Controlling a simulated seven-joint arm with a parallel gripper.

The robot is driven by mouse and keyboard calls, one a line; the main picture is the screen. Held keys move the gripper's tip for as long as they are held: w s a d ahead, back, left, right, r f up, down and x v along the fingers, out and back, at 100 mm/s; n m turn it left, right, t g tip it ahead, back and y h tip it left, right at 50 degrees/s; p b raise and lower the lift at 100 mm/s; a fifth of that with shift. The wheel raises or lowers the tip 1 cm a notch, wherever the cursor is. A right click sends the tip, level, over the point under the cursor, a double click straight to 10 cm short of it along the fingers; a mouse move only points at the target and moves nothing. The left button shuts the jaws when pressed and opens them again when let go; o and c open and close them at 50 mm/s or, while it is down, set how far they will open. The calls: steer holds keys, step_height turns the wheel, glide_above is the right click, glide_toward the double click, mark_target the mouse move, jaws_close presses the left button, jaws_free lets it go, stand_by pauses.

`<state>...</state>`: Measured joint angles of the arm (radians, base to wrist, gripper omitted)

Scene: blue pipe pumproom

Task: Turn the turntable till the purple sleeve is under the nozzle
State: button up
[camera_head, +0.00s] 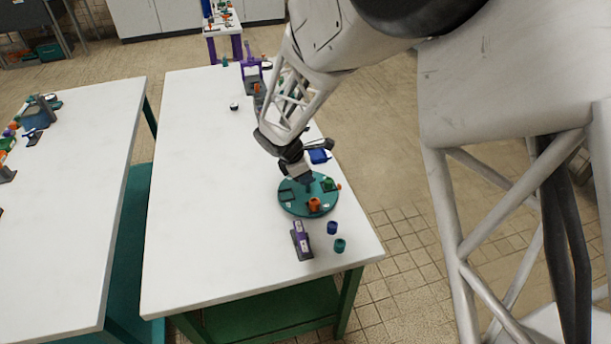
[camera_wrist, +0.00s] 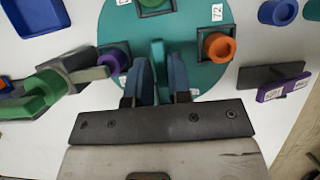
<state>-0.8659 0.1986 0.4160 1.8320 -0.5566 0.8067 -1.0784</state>
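The teal turntable (camera_head: 296,207) lies on the white table, with sleeves in dark square holders. The purple sleeve (camera_wrist: 115,56) is at its left edge in the wrist view, beside the end of a grey bar (camera_wrist: 92,74) on a dark block with a green part (camera_wrist: 42,90), which may be the nozzle fixture. Exact contact is partly hidden.
A purple label on a dark stand (camera_head: 302,240), a blue cylinder (camera_head: 332,228) and a teal cylinder (camera_head: 340,246) stand near the turntable. A blue tray (camera_head: 318,156) lies beyond it.

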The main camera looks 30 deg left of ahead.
steer(key=o, duration=0.3)
steer(key=shift+r, duration=0.1)
steer(key=v, duration=0.7)
steer(key=shift+r, duration=0.25)
steer(key=shift+s, duration=0.1)
stand_by(0.5)
